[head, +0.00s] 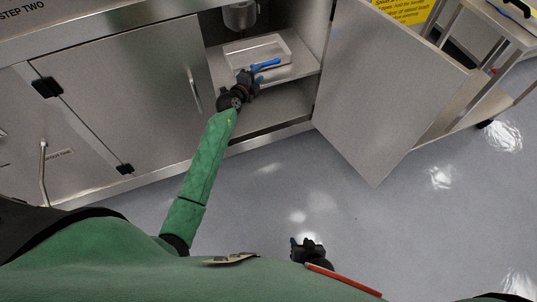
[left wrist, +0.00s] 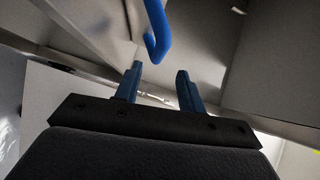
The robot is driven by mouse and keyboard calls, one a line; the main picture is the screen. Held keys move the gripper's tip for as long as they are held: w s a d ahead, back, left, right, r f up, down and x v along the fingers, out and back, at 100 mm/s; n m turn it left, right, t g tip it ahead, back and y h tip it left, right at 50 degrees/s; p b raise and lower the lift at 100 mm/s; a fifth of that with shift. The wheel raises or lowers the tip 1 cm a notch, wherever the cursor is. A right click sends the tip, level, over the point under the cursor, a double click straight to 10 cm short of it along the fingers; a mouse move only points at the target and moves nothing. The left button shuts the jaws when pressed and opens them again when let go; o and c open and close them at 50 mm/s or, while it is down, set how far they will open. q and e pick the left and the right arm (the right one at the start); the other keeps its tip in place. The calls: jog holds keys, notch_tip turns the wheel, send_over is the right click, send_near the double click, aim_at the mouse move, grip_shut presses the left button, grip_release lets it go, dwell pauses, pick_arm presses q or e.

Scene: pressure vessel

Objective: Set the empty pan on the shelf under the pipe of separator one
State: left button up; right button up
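The pan (head: 284,42), a shallow pale rectangular tray, sits on the shelf (head: 305,66) inside the open cabinet. The pipe (head: 240,16), a short grey cylinder, hangs above the pan's back left part. A blue handle (head: 265,65) is at the pan's front side. My left gripper (head: 249,76) is at the left end of this handle. In the left wrist view my left gripper's fingers (left wrist: 158,88) are apart, with nothing between them. The handle's hooked end (left wrist: 157,38) is just beyond the fingertips. My right gripper (head: 296,246) is low near my body, its fingers too small to judge.
The open cabinet door (head: 385,85) stands to the right of the opening. A closed door (head: 130,95) is to the left. A metal cart (head: 480,75) stands at the far right. The floor (head: 340,190) in front is clear.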

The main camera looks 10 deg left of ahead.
pick_arm(q)
jog(key=s+d+f+n+g+y, duration=0.1)
jog(key=s+d+f+n+y, duration=0.15)
jog(key=s+f+n, duration=0.7)
jog(key=s+d+f+n+g+y, duration=0.15)
jog(key=s+d+f+n, duration=0.3)
jog(key=s+f, duration=1.05)
jog(key=s+d+f+n+g+h, duration=0.1)
jog(key=s+d+f+n+g, duration=0.1)
jog(key=s, duration=1.1)
jog(key=s+d+f+n+g+h, duration=0.1)
jog(key=s+d+f+g+h, duration=0.1)
jog(key=s+d, duration=0.5)
jog(key=s+f+g, duration=0.1)
jog(key=s+g, duration=0.1)
jog(key=s, duration=0.3)
jog(key=shift+s+n, duration=0.4)
jog(key=shift+a+f+g, duration=0.1)
jog(key=shift+g, duration=0.15)
pick_arm(e)
jog(key=shift+s, duration=0.2)
